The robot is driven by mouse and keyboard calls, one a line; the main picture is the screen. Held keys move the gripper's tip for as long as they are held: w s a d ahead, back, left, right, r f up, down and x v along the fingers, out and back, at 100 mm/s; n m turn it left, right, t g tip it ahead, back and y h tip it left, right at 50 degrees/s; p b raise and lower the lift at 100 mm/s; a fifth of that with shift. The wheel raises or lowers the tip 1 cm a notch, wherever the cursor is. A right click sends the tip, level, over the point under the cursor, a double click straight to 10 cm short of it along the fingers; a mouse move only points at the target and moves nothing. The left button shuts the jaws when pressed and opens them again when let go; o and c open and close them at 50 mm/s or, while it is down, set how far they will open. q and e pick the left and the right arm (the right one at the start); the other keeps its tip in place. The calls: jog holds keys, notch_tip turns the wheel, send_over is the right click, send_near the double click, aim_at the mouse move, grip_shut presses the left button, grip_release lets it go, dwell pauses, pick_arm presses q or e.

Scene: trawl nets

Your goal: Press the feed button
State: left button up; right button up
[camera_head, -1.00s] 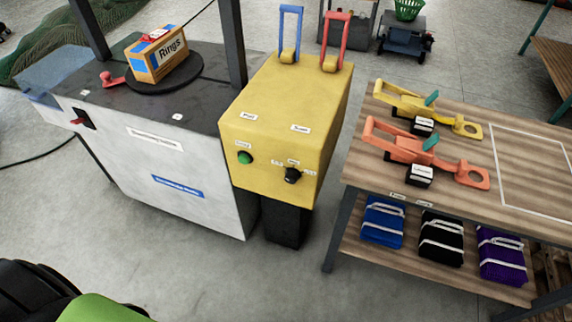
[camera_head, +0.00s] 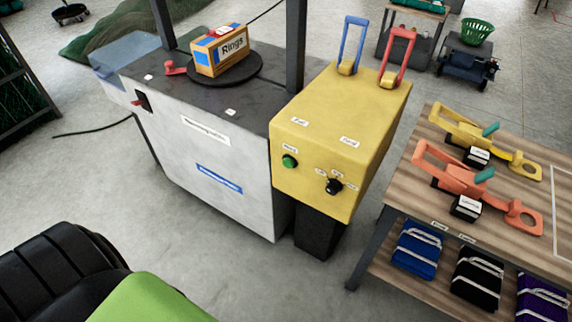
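A green round button (camera_head: 289,161) sits on the front face of a yellow control box (camera_head: 341,128), at its left. A small label is above it, too small to read surely. A black rotary knob (camera_head: 334,186) is to the right of the button on the same face. A blue lever (camera_head: 352,45) and a red lever (camera_head: 397,57) stand on top of the box. I cannot tell which control is the feed button. Neither of my grippers is in view.
A grey machine (camera_head: 205,155) with a Rings box (camera_head: 220,49) on a black turntable adjoins the yellow box at left. A wooden table (camera_head: 515,215) with yellow and orange tools stands at right. The floor (camera_head: 250,270) in front is clear.

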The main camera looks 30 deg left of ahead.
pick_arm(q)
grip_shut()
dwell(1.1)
